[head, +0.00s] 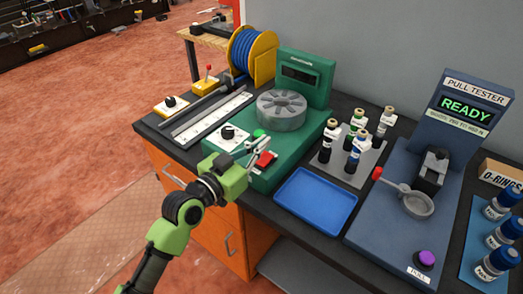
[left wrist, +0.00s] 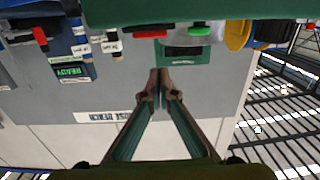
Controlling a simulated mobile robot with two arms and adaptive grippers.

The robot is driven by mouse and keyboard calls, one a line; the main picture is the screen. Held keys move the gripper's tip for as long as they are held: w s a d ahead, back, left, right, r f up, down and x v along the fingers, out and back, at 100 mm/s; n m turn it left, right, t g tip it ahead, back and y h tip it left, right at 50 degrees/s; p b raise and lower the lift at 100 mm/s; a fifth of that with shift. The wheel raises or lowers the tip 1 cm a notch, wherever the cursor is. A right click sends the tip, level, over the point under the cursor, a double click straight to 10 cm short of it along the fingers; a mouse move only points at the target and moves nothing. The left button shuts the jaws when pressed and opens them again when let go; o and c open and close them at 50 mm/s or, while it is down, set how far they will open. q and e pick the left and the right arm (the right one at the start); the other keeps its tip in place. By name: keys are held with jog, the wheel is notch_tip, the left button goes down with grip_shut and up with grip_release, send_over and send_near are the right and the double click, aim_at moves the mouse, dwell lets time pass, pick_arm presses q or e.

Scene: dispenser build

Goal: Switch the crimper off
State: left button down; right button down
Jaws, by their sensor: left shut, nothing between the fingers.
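The crimper is a green machine (head: 305,121) with a grey slotted wheel (head: 281,108), a dial on a white plate (head: 228,136), a green button (head: 259,133) and a red switch (head: 265,160) at its front. Its upright display (head: 300,73) looks dark. My left gripper (head: 264,143) is shut and empty, close above the front of the crimper beside the red switch; I cannot tell whether it touches. My right gripper is out of view.
A blue tray (head: 316,201) lies right of the crimper, with several bottles on a grey plate (head: 346,161) behind it. The pull tester (head: 399,200) reads READY. A wire spool (head: 250,55) stands at the back; a ruler strip (head: 213,118) lies left.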

aim_at(262, 158)
pick_arm(q)
jog(key=shift+w+f, duration=0.1)
jog(key=shift+f, duration=1.7)
jog(key=p, duration=0.3)
jog(key=shift+w+d+r+g, duration=0.1)
jog(key=shift+d+r+g, duration=0.1)
jog(key=shift+g, duration=0.1)
jog(key=shift+f+y, duration=0.3)
jog(key=shift+f, duration=0.15)
jog(key=r+p, duration=0.2)
jog(key=r, duration=0.1)
jog(key=r+p, duration=0.1)
jog(key=p, duration=0.1)
jog(key=shift+w+d+r, duration=0.15)
jog(key=shift+w+r, duration=0.15)
jog(key=shift+w, duration=0.05)
jog(key=r+b+v, duration=0.2)
jog(key=v, duration=0.7)
jog(key=shift+r, duration=0.2)
jog(key=shift+s, duration=0.1)
